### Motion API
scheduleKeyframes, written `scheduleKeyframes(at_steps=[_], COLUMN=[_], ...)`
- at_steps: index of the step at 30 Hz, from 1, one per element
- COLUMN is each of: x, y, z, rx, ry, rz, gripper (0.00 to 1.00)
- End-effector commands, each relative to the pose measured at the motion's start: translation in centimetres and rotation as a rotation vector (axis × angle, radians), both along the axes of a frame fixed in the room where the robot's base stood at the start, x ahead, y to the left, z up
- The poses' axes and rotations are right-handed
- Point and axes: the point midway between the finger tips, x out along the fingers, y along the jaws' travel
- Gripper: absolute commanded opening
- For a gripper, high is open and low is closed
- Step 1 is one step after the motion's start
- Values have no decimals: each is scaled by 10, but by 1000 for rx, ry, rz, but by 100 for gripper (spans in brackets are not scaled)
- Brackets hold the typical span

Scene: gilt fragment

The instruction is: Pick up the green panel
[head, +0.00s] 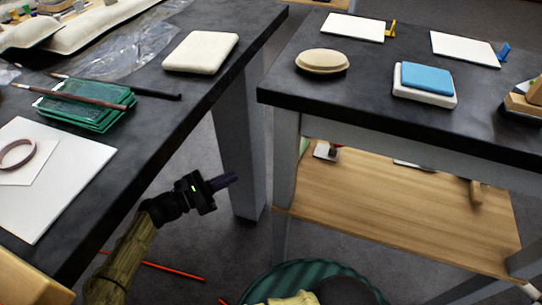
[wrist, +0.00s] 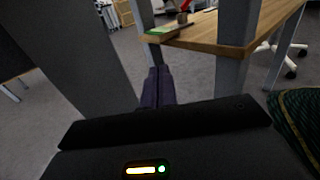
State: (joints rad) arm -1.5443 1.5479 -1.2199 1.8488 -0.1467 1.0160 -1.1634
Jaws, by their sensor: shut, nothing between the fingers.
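A green panel (head: 82,108), one of what looks like a small stack of flat green pieces, lies on the dark left table. A brown-handled brush (head: 75,97) lies across it and a dark brush (head: 120,87) runs along its far edge. My gripper (head: 232,179) is shut and empty, out over the floor between the two tables, to the right of the panel and apart from it. In the wrist view my closed fingers (wrist: 156,78) point toward a table leg and a wooden shelf; the green panel on the left table cannot be made out there.
A cream block (head: 201,52) and clear plastic sheeting lie beyond. The right table (head: 350,105) holds several pads and cards. A green ribbed round object (head: 290,280) stands below.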

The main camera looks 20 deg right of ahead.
Motion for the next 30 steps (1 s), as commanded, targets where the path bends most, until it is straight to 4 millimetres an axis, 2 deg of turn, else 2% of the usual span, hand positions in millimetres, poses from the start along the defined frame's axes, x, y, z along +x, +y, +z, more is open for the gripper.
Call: scheduleKeyframes(at_steps=[5,11,30], x=[0,3,32], y=[0,-13,-113], z=[0,-2,-5], rx=[0,-1,0], ry=[0,0,-2], rz=[1,-6,-7], gripper=[0,0,0])
